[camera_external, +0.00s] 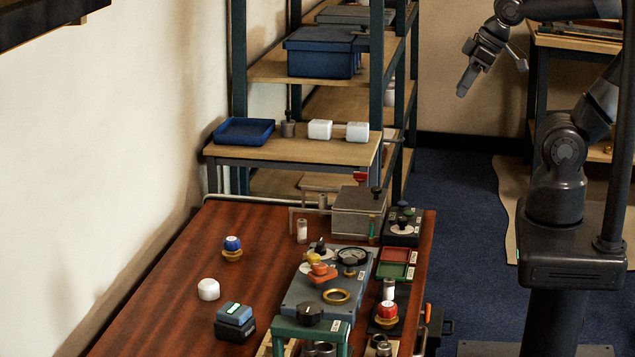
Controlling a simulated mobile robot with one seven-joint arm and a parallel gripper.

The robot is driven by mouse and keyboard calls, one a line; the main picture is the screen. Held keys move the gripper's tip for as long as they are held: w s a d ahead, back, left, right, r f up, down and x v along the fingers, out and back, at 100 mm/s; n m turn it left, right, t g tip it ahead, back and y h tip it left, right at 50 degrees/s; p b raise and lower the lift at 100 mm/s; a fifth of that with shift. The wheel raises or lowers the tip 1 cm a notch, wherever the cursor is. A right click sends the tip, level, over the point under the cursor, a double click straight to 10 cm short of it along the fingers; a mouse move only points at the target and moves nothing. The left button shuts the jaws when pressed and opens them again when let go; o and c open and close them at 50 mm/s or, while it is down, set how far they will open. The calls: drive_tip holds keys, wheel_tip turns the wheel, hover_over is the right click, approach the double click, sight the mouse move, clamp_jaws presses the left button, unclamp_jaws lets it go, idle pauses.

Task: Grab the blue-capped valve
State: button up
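The blue-capped valve (232,247) stands upright on the brown wooden table, left of the middle of the tabletop. It has a blue cap with a small white mark and a brass-coloured base. My gripper (467,80) is in the air at the upper right, far from the valve and beyond the table's right edge. It points downward. Its fingers are small and dark, and I cannot tell whether they are apart.
A white rounded cap (208,289) and a blue-black box (235,322) stand near the valve. A grey plate (300,291) with several knobs and a gauge, and a green frame (311,331), crowd the right side. The table's left part (165,300) is clear.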

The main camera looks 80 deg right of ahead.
drive_tip(key=shift+o, duration=0.4)
drive_tip(key=o, duration=0.6)
drive_tip(key=shift+w, duration=0.1)
